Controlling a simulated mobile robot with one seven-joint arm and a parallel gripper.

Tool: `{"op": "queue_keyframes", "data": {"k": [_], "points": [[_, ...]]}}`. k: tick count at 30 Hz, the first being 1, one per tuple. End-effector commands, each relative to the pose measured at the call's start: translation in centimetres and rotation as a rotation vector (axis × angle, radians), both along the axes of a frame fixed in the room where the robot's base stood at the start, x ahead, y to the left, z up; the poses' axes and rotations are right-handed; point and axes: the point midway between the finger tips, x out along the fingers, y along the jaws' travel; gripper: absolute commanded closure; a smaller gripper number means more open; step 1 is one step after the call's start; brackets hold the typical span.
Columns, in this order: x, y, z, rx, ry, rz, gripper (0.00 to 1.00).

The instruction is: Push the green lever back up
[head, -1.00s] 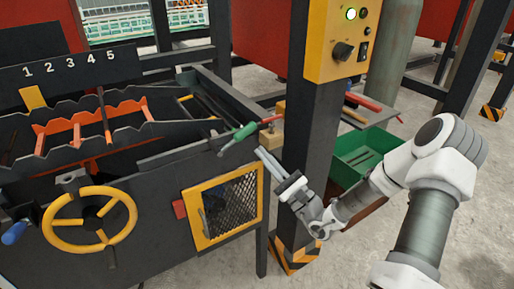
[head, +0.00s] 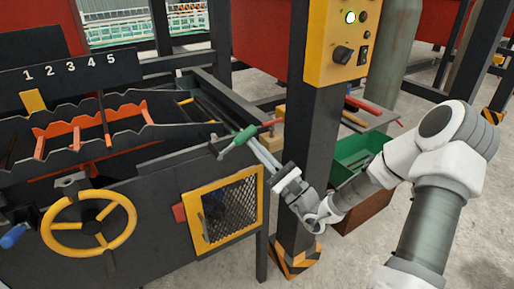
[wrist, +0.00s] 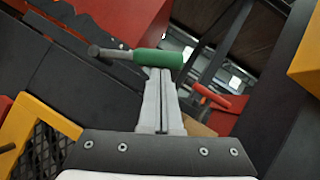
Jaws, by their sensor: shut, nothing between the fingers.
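The green lever (head: 243,135) sticks out from the right end of the dark machine's front, its grey rod running down-left to a pivot. In the wrist view the green grip (wrist: 158,59) lies across the tips of my fingers, its rod and round pivot to the left. My gripper (head: 254,144) is shut and empty, its long fingers pointing up-left with the tips at the green grip. In the wrist view my gripper (wrist: 160,75) ends right at the underside of the grip. They look to be touching or very close; I cannot tell which.
A yellow-framed mesh door (head: 224,211) is below the lever. A dark post with a yellow control box (head: 342,42) stands just right of my fingers. A green bin (head: 358,151) is behind my wrist. A red-handled bar (wrist: 213,97) shows behind the lever.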

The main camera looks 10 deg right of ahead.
Motion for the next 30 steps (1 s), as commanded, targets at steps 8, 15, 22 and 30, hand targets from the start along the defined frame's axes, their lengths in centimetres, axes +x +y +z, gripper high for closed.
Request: {"op": "queue_keyframes", "data": {"k": [8, 15, 22, 30], "points": [[0.0, 0.1, 0.6, -0.045, -0.017, 0.001, 1.0], [0.0, 0.2, 1.3, -0.092, -0.034, 0.003, 1.0], [-0.1, 0.4, 2.8, -0.21, -0.074, 0.003, 1.0], [-0.4, 1.3, 4.9, -0.447, -0.149, 0.003, 1.0]]}}
